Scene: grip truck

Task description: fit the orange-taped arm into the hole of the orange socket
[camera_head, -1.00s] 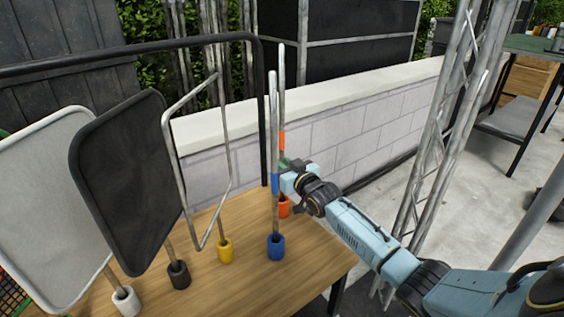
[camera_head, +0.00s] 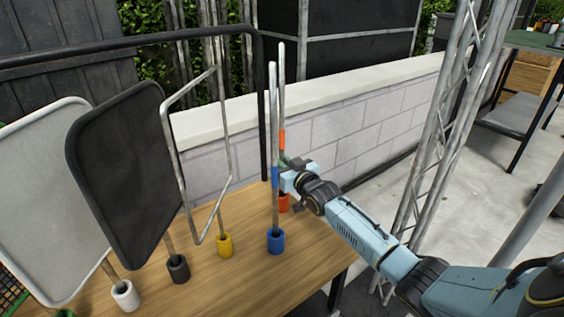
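The orange-taped arm (camera_head: 282,95) is a thin upright metal rod with an orange tape band. It stands behind the blue-taped rod (camera_head: 273,120). My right gripper (camera_head: 287,166) is at the orange-taped arm just below its tape and appears shut around it; the fingers are partly hidden by the blue-taped rod. The orange socket (camera_head: 285,203) is at the table's far right edge, directly under the arm. The rod's lower end is hidden, so I cannot tell whether it is in the hole. My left gripper is not in view.
The blue socket (camera_head: 275,240) holds the blue-taped rod close in front. Yellow (camera_head: 225,245), black (camera_head: 178,268) and white (camera_head: 124,295) sockets hold a wire frame and panels on the wooden table (camera_head: 235,285). A low block wall (camera_head: 345,130) runs behind; a truss (camera_head: 440,140) stands right.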

